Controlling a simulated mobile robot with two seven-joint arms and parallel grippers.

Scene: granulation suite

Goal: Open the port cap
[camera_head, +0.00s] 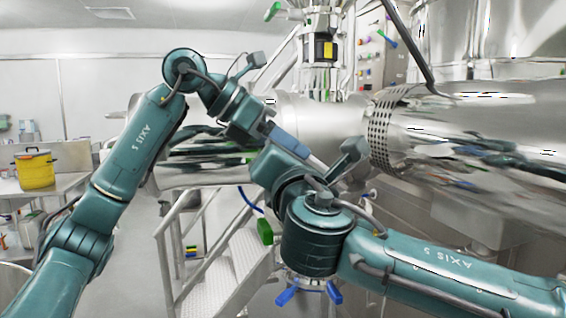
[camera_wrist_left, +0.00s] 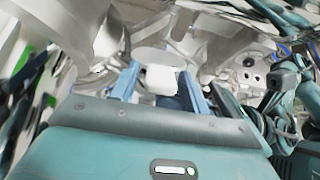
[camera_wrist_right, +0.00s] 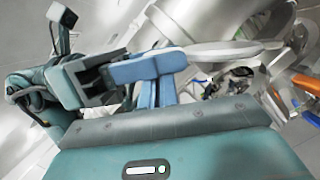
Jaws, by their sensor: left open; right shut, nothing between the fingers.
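A pale, flat, rounded piece, which looks like the port cap (camera_wrist_left: 160,54), lies just ahead of my left gripper in the left wrist view. A grey disc, likely the same cap, shows in the right wrist view (camera_wrist_right: 225,50). My left gripper (camera_head: 300,148) is open. Its blue fingers stand either side of a small pale block at the cap; contact cannot be told. My right gripper (camera_wrist_right: 156,82) is shut and empty, close beside the left gripper's blue finger. In the head view my arms hide the cap and the right gripper.
Large steel vessels (camera_head: 470,145) fill the right and a steel cylinder (camera_head: 320,118) lies behind my arms. Metal steps with railings (camera_head: 235,265) stand below. A yellow bucket (camera_head: 35,170) is on a bench at left. My forearms cross closely in the middle.

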